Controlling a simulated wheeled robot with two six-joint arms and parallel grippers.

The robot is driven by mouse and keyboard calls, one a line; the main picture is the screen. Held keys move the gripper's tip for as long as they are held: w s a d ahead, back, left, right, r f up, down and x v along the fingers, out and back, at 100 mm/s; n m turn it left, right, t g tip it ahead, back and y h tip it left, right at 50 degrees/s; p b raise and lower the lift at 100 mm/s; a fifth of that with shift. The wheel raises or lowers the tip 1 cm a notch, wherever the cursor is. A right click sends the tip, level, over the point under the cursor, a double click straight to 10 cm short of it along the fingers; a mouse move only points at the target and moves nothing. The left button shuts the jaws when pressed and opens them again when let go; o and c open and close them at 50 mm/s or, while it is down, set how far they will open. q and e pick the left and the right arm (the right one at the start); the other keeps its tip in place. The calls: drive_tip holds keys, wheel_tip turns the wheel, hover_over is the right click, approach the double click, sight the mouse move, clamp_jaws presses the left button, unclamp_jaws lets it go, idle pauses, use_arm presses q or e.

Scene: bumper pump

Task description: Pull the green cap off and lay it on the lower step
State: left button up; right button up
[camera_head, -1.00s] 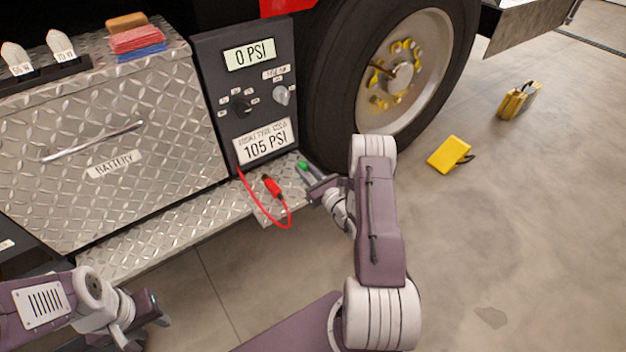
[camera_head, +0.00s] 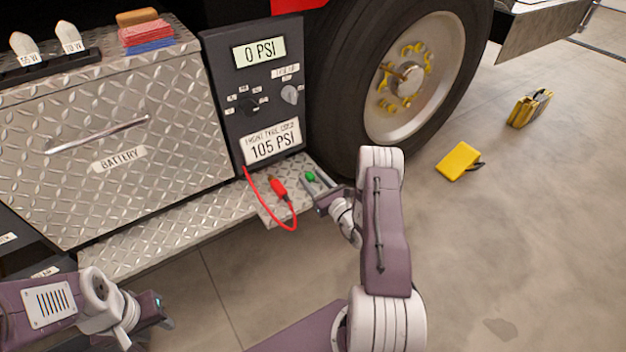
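The small green cap (camera_head: 311,176) is at the right end of the lower step (camera_head: 185,222), just under the gauge panel. It appears to rest on the step's tread plate, though contact is hard to confirm at this size. My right gripper (camera_head: 318,180) is low over that end of the step. Its two thin fingers look spread, with the cap near their tips. My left gripper (camera_head: 163,312) hangs at the lower left, away from the cap, and its finger opening is not clear.
A red plug (camera_head: 279,188) on a red hose lies left of the cap. The gauge panel (camera_head: 222,60) and tire (camera_head: 335,100) stand behind. A yellow block (camera_head: 459,161) and a yellow case (camera_head: 529,108) are on the open floor at right.

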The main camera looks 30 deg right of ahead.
drive_tip(key=s+p, duration=0.4)
drive_tip(key=s, duration=0.5)
drive_tip(key=shift+d, duration=0.35)
